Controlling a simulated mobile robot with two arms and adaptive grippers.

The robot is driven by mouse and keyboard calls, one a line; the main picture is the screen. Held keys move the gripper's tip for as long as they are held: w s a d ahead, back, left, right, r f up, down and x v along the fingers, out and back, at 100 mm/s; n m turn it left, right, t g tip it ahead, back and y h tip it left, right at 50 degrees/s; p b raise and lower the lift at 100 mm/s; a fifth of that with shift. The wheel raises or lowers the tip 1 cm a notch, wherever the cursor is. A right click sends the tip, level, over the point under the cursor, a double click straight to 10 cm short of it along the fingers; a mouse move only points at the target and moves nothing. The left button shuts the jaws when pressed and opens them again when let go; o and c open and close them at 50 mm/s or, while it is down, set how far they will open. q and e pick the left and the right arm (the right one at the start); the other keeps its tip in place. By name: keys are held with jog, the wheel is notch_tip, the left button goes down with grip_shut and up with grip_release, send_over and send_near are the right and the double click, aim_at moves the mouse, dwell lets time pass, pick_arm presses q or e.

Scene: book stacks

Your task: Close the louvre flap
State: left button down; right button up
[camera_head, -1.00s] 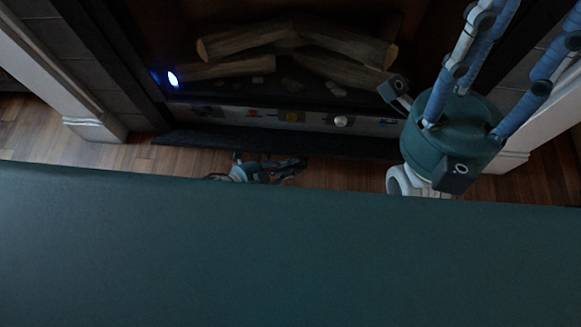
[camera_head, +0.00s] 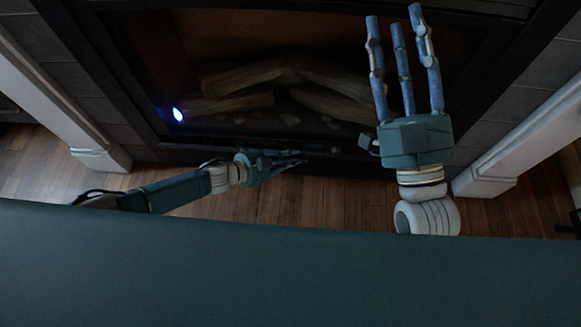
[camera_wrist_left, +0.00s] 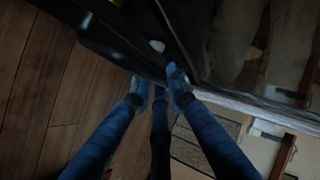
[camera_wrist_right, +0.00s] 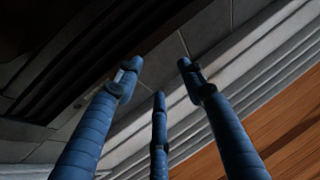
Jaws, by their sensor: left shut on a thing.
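The louvre flap (camera_head: 335,165) is a long dark strip low across the front of the fireplace. It stands more upright than flat, and its exact angle is hard to tell. My left gripper (camera_head: 298,160) is at the flap's middle, its fingers closed together on it. In the left wrist view the fingertips (camera_wrist_left: 160,84) meet at the edge of the dark flap (camera_wrist_left: 120,50). A pale panel with a reddish part (camera_wrist_left: 283,155) shows beyond the fingers there. My right gripper (camera_head: 402,28) is open and empty, fingers spread upward in front of the fireplace's right side.
The fireplace holds several logs (camera_head: 235,103) and a bright blue-white light (camera_head: 178,114) at left. White pillar bases (camera_head: 100,158) and (camera_head: 487,187), the second also a pillar base, flank it. Wooden floor (camera_head: 300,208) lies in front.

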pick_arm(q)
jog(key=shift+w+r, duration=0.3)
jog(key=shift+w, duration=0.55)
jog(key=c, duration=1.7)
grip_release()
jog(key=shift+o, duration=0.2)
jog(key=shift+s, duration=0.1)
jog(key=v, duration=1.2)
jog(key=shift+f, duration=0.1)
